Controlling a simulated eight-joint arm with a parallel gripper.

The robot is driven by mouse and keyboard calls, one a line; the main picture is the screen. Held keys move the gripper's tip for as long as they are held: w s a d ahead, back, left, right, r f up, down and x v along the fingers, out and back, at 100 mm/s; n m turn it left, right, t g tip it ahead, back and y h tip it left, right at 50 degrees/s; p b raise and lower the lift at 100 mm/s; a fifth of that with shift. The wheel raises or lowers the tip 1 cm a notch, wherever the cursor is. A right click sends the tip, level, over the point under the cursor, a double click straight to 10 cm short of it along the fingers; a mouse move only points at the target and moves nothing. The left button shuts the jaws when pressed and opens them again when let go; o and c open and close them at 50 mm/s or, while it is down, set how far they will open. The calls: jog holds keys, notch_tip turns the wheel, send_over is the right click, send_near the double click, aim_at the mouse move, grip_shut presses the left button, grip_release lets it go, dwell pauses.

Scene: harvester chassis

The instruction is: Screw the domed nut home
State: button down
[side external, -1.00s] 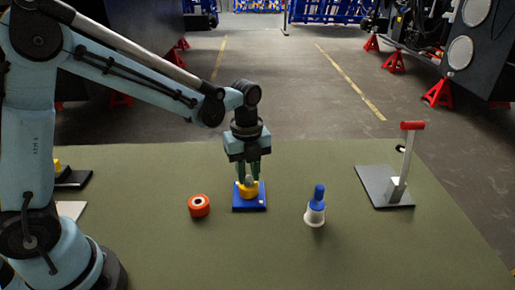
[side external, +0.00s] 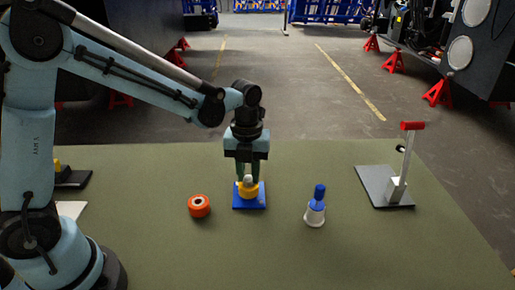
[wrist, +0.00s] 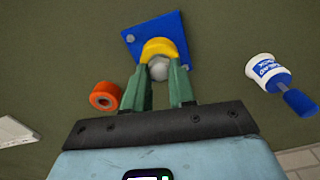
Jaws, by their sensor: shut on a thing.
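The domed nut shows as a rounded grey top (side external: 248,179) with a yellow body (side external: 249,191) around or under it. It sits upright over a blue square plate (side external: 240,205) on the green mat. My gripper (side external: 248,177) points straight down, with its two green fingers shut on the nut, one on each side. In the wrist view, the grey dome (wrist: 159,69) lies between the fingertips, with the yellow part (wrist: 163,47) just beyond it. The thread and any gap under the nut are hidden.
An orange-red ring (side external: 199,206) lies left of the plate. A white-and-blue bottle (side external: 315,212) stands to the right. Farther right, a red-handled lever (side external: 412,126) rises from a grey plate (side external: 372,184). The mat (side external: 275,250) in front is clear.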

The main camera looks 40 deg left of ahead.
jog(key=shift+w+a, duration=0.1)
jog(key=shift+a, duration=0.1)
jog(key=m, duration=0.5)
jog(key=c, duration=1.1)
grip_release()
jog(key=shift+d, duration=0.1)
jog(key=shift+c, duration=0.2)
jog(key=n, duration=0.4)
jog(key=shift+n, duration=0.5)
